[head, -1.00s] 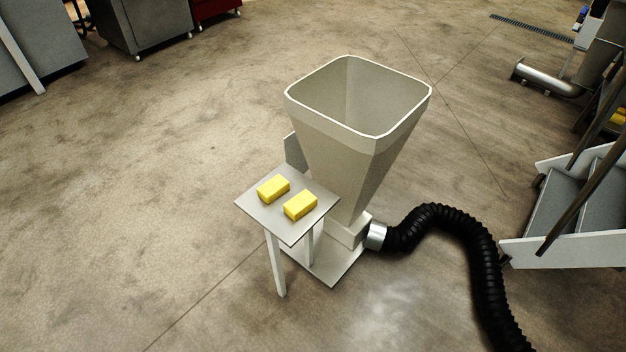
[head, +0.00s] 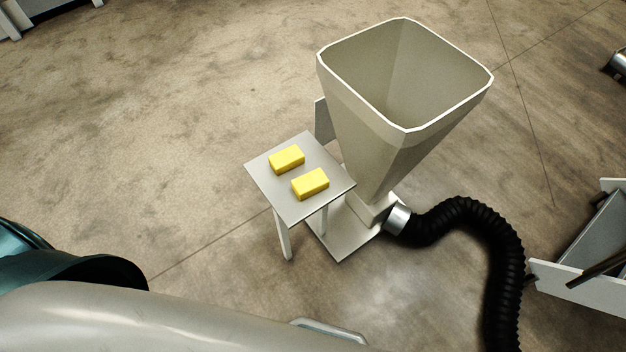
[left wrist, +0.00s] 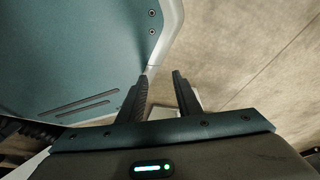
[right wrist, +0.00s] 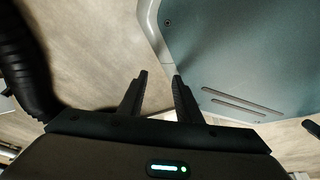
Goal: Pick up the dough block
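Two yellow dough blocks lie on a small grey side table (head: 262,178) in the head view. One dough block (head: 287,159) is at the back left, the other dough block (head: 310,184) at the front right, with a narrow gap between them. Neither gripper shows in the head view. In the left wrist view my left gripper (left wrist: 160,75) has its two fingers apart with nothing between them. In the right wrist view my right gripper (right wrist: 160,74) also has its fingers apart and is empty. No dough block is seen in either wrist view.
A large open-topped hopper (head: 375,150) stands right beside the table and rises above it. A black ribbed hose (head: 470,208) runs from its base to the right and front. A grey stepped structure (head: 590,265) is at the right edge. The floor left of the table is clear.

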